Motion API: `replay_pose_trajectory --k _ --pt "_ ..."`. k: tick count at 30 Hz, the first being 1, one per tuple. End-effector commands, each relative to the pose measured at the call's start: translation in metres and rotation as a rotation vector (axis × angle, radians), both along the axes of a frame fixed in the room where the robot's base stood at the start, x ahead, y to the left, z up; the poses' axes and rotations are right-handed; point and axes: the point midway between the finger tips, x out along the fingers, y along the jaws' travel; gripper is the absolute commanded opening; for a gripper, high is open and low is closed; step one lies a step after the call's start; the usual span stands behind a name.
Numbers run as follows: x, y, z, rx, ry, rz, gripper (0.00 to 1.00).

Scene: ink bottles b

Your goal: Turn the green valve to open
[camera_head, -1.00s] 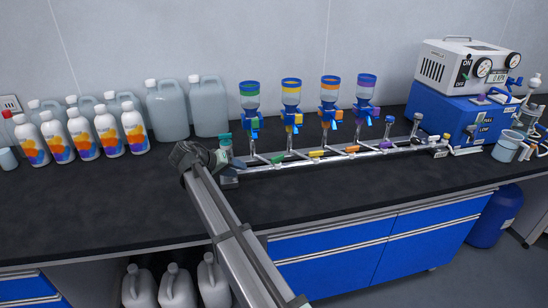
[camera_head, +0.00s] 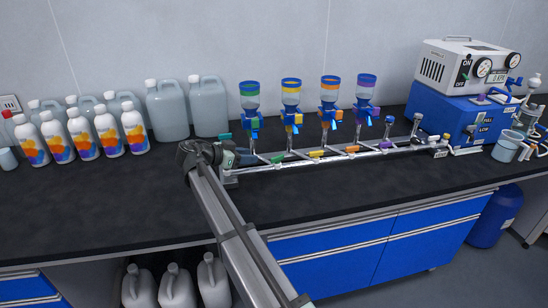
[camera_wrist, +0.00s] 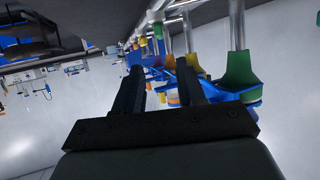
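The green valve (camera_head: 277,160) is a small green handle on the metal rail, below the green-banded bottle (camera_head: 250,98). My gripper (camera_head: 246,158) is at the left end of the rail, just left of the green valve, and points right along the rail. In the wrist view my gripper (camera_wrist: 163,82) has its two dark fingers apart, with nothing seen held between them. A green bottle neck (camera_wrist: 238,68) and blue holders are beyond and to the right of the fingers there. I cannot tell whether the fingers touch the valve, or which way its handle is turned.
Yellow (camera_head: 317,154), orange (camera_head: 352,149) and purple (camera_head: 382,145) valves follow along the rail (camera_head: 300,162), with more bottles above. A pump (camera_head: 465,65) stands on a blue box at right. White bottles and jugs stand at left. The black counter (camera_head: 130,205) in front is clear.

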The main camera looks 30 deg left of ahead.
Motion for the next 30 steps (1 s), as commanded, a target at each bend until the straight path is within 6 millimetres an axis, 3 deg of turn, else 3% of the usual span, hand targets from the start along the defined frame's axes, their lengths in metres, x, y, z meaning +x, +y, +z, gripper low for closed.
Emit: replay_pose_trajectory --k 18,30 --pt "0.087 -0.036 -0.040 -0.003 0.002 -0.001 0.39" --pt "0.105 -0.043 -0.047 -0.003 0.002 0.000 0.39"
